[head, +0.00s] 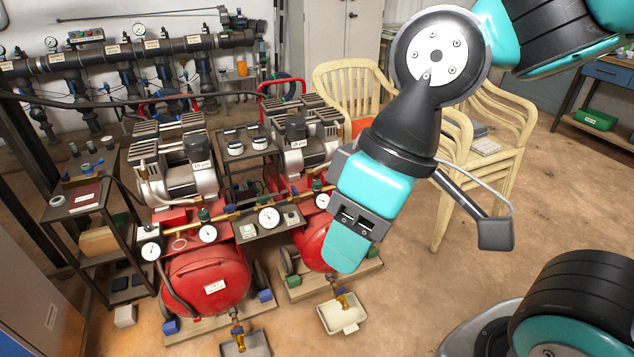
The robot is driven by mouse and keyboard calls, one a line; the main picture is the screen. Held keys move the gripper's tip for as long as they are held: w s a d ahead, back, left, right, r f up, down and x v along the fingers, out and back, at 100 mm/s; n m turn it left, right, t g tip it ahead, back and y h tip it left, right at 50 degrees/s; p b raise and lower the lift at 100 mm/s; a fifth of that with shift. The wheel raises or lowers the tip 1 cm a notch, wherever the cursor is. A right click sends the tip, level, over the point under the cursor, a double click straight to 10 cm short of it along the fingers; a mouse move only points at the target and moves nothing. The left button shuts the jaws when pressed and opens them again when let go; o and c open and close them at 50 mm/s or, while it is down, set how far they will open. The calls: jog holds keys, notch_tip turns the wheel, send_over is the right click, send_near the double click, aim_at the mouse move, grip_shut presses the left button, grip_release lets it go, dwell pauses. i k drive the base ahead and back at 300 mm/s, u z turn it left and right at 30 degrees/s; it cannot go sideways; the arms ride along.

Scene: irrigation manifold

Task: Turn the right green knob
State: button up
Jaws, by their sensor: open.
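The right green knob (318,187) sits on the brass pipe near the right compressor, just above a round gauge (323,201). A second green knob (204,214) sits farther left on the same pipe line, above another gauge (208,233). My gripper (345,255) hangs in front of the right red tank, to the right of and lower in the picture than the right knob. It is open, with nothing seen in it. The fingers overlap in this view, so the gap hardly shows. The gripper looks apart from the knob, and it hides part of the right tank.
Two red-tank compressors stand side by side, the left tank (207,281) in full view. A small middle shelf (268,228) carries a large gauge. Trays (342,314) sit under the drain valves. A dark side rack (93,215) stands left, and cream chairs (478,150) right. Floor is open at right.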

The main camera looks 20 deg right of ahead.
aim_at(316, 184)
jog(key=k, duration=0.65)
jog(key=z, duration=0.55)
jog(key=i, duration=0.65)
jog(key=z, duration=0.65)
jog(key=i, duration=0.8)
jog(key=u, duration=0.75)
jog(key=i, duration=0.55)
jog(key=u, duration=0.45)
